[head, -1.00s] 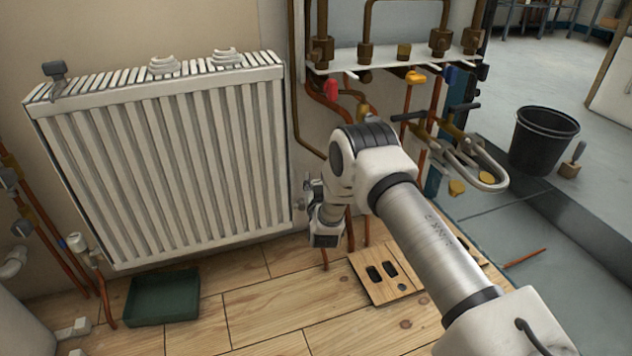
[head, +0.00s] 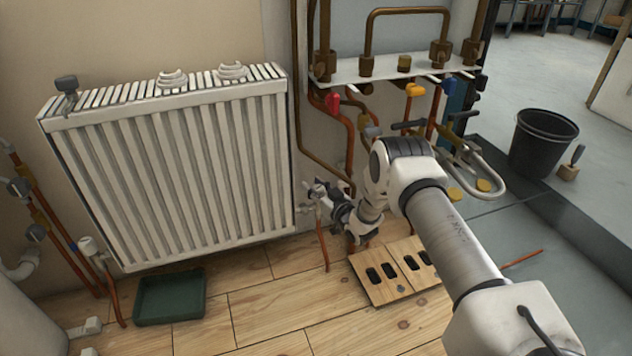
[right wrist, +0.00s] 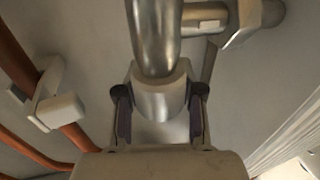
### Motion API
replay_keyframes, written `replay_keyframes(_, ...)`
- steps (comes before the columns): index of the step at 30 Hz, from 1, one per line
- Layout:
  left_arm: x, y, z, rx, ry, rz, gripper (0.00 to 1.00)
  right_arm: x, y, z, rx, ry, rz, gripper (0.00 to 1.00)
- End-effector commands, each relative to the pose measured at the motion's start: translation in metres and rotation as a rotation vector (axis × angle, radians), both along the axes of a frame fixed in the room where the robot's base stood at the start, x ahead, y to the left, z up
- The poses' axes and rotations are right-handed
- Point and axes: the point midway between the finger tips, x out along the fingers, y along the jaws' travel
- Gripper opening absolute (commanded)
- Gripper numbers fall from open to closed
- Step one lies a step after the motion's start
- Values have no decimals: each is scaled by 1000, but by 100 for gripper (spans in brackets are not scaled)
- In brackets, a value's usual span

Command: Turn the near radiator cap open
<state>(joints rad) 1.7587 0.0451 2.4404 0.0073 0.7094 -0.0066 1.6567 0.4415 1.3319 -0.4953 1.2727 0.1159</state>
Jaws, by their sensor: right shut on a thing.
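The white radiator (head: 185,175) hangs on the wall at the left of the head view. My right gripper (head: 316,194) is beside its lower right corner, at the pipe fitting there. In the right wrist view, my right gripper (right wrist: 160,110) is shut on a round grey metal cap (right wrist: 160,93), with one dark finger pad on each side. A thick shiny metal part (right wrist: 156,35) runs up from the cap. The gripper partly hides the fitting in the head view, and I cannot tell how far the cap is turned. My left gripper is out of view.
A red-handled valve (head: 332,101) and copper pipes stand right of the radiator, close to my right arm. A green tray (head: 170,297) and a slotted wooden board (head: 381,287) lie on the floor. A black bucket (head: 541,145) stands farther right.

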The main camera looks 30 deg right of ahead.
Motion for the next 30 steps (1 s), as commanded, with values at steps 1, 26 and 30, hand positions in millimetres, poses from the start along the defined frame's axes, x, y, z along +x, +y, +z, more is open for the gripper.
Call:
replay_keyframes(1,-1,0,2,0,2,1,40,-1,-1,-1,0,3,42,2)
replay_keyframes(26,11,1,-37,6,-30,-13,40,-6,11,-4,1,3,631,1)
replay_keyframes(30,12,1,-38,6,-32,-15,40,-6,12,-3,2,4,654,0)
